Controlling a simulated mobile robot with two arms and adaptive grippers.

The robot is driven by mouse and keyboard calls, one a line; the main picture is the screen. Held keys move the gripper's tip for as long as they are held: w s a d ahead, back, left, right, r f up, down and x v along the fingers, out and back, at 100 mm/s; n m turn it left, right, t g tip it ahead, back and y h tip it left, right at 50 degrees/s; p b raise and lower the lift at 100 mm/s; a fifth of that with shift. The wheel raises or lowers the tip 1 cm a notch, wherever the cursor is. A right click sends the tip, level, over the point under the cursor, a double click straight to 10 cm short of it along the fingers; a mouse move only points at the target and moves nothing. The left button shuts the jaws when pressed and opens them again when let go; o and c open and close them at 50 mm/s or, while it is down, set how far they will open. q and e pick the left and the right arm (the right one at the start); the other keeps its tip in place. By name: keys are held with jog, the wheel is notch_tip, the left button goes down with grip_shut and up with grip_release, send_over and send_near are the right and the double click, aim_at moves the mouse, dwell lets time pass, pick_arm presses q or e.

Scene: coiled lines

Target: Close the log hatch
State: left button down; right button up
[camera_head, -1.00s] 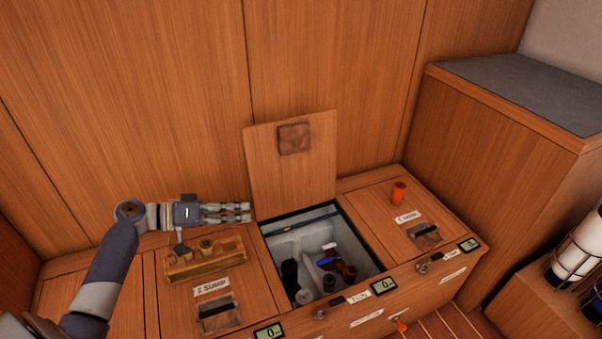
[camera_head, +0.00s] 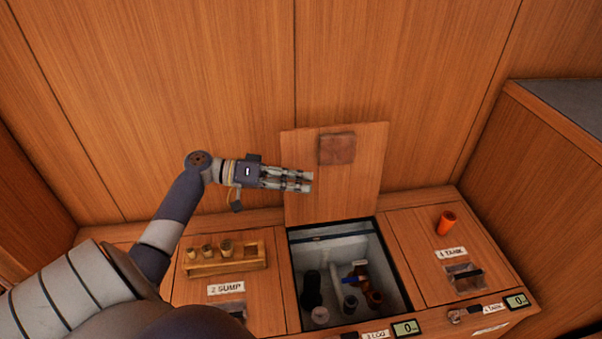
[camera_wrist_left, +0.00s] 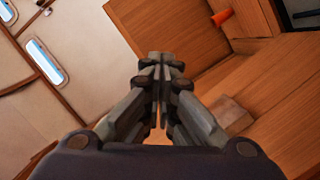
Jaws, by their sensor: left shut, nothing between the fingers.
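The log hatch lid (camera_head: 345,196) stands raised and upright against the back wall, with a brown square patch (camera_head: 337,149) near its top. Below it the open compartment (camera_head: 378,243) shows white walls and dark, grey, blue and orange-brown items inside. The label 3 LOG (camera_head: 376,336) is on the front edge. My left gripper (camera_head: 309,182) is shut and empty, in front of the lid's left side; whether it touches the lid cannot be told. In the left wrist view its fingers (camera_wrist_left: 161,75) are together. My right gripper is not in view.
The closed sump hatch (camera_head: 258,305) is left of the opening, with a wooden rack (camera_head: 225,267) of several plugs. The closed tank hatch (camera_head: 420,250) on the right bears an orange cylinder (camera_head: 446,222). A taller cabinet (camera_head: 540,160) stands at the right.

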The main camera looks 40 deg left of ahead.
pick_arm(q)
jog(key=w+d+f, duration=0.2)
jog(key=d+f, duration=0.1)
jog(key=d, duration=0.4)
jog(key=shift+d+f, duration=0.25)
jog(key=shift+f, duration=0.05)
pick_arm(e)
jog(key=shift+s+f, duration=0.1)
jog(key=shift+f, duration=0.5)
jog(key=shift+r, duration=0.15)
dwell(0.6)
